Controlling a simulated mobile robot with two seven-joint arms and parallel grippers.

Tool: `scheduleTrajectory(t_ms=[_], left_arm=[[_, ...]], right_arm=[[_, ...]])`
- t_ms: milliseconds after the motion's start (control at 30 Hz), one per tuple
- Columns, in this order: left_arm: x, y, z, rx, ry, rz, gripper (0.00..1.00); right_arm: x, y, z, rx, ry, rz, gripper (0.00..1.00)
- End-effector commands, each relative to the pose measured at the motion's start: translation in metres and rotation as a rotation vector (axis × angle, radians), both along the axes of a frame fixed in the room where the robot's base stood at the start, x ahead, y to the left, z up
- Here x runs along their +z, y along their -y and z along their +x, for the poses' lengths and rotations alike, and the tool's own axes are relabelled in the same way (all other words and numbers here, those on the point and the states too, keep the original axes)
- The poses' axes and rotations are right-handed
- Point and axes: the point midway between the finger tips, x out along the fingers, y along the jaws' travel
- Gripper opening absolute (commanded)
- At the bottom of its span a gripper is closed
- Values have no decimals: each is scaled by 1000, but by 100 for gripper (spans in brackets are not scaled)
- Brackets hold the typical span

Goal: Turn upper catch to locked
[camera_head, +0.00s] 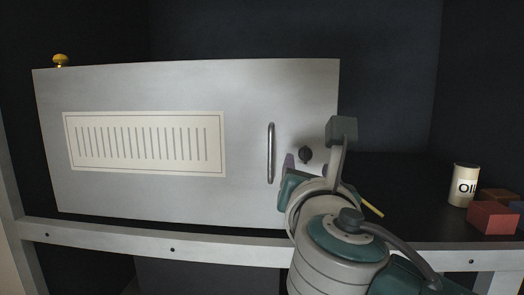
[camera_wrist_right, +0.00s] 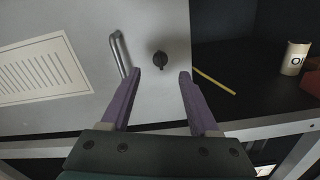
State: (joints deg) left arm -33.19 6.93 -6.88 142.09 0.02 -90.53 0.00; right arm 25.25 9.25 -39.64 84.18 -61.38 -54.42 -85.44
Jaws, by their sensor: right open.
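A small dark round catch (camera_head: 305,154) sits on the right part of a light grey panel (camera_head: 250,90), right of the bar handle. In the right wrist view the catch (camera_wrist_right: 160,60) shows a short tab pointing roughly down. My right gripper (camera_head: 306,168) is in front of the panel, just below the catch. Its purple fingers are apart and empty in the right wrist view (camera_wrist_right: 158,76), with the catch showing beyond and between their tips. The fingers appear clear of the catch. Only one catch is in sight. My left gripper is out of view.
A vertical bar handle (camera_head: 270,153) stands left of the catch. A yellow stick (camera_head: 373,209) lies on the dark shelf. An oil can (camera_head: 464,185) and red block (camera_head: 493,217) stand at right. A pale rail (camera_head: 130,245) runs along the front.

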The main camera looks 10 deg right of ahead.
Motion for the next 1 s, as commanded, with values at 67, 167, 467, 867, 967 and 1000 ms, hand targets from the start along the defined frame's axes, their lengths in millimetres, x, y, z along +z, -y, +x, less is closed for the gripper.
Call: scheduleTrajectory(t_ms=[67, 167, 467, 867, 967, 1000], left_arm=[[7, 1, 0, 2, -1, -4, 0], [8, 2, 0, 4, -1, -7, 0], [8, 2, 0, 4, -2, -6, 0], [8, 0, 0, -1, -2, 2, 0], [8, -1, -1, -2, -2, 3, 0], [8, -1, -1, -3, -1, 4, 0]], right_arm=[[3, 4, 13, -2, -1, -2, 62], [2, 8, 28, -2, 0, 1, 62], [0, 16, 57, 0, -1, 4, 62], [-1, 18, 63, -1, -2, 7, 62], [-1, 18, 63, -1, -2, 7, 54], [-1, 18, 63, -1, -2, 7, 49]])
